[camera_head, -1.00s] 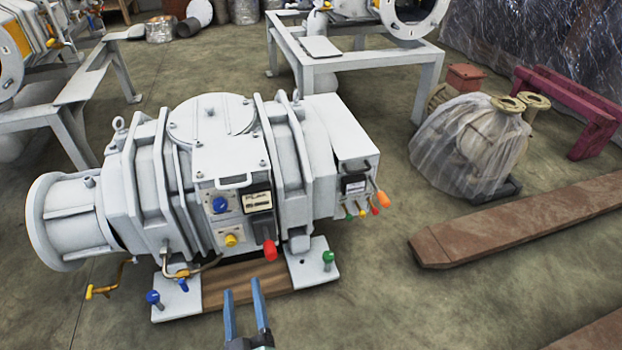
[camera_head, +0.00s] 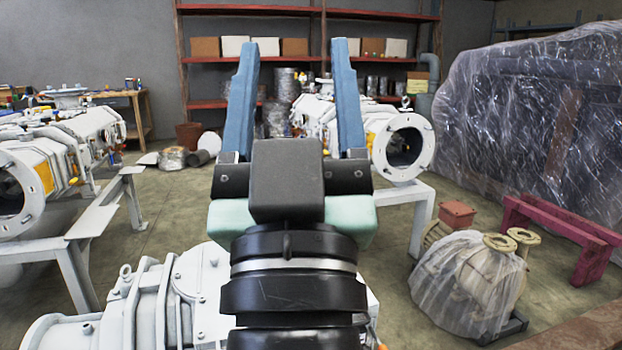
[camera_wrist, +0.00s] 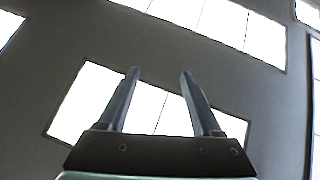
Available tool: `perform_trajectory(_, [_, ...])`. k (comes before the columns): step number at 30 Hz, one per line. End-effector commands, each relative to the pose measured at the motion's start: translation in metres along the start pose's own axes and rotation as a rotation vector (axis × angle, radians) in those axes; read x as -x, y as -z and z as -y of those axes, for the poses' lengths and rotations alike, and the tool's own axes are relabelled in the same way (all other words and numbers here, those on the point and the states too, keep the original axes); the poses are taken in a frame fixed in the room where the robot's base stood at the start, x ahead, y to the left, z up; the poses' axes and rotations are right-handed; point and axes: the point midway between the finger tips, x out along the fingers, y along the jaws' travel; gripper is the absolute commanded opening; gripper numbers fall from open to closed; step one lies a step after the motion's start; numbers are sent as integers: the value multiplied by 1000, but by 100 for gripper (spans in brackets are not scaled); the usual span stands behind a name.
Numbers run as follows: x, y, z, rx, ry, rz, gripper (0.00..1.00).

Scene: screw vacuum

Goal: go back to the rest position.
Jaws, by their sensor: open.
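My gripper (camera_head: 296,95) stands upright in the middle of the head view, close to the camera. Its two blue fingers are spread apart with nothing between them. In the wrist view my gripper (camera_wrist: 158,88) is also open and empty, pointing at bright window panels (camera_wrist: 220,20) and a grey surface. The white vacuum pump (camera_head: 150,300) is below and behind my gripper in the head view. My arm hides much of the pump, including its front panel.
More white machines stand on grey frames at left (camera_head: 70,150) and behind my gripper. A plastic-wrapped pump (camera_head: 465,285) and a dark red beam (camera_head: 560,235) are on the floor at right. Red shelves (camera_head: 380,14) line the back wall. A large plastic-covered object (camera_head: 520,110) fills the right.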

Motion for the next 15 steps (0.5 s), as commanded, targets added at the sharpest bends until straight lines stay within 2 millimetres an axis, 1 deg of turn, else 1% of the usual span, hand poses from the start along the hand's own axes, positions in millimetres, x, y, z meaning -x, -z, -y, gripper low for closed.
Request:
perform_trajectory(1, [-3, 39, -8, -12, -14, -44, 66])
perform_trajectory(2, [-1, 57, -12, -22, -21, -64, 66])
perform_trajectory(3, [2, 81, -17, -33, -30, -90, 66])
perform_trajectory(4, [-11, 84, -16, -35, -27, -74, 66])
perform_trajectory(8, [-36, 107, -16, -34, -24, -67, 66])
perform_trajectory(15, [-86, 160, -19, -33, -23, -66, 66])
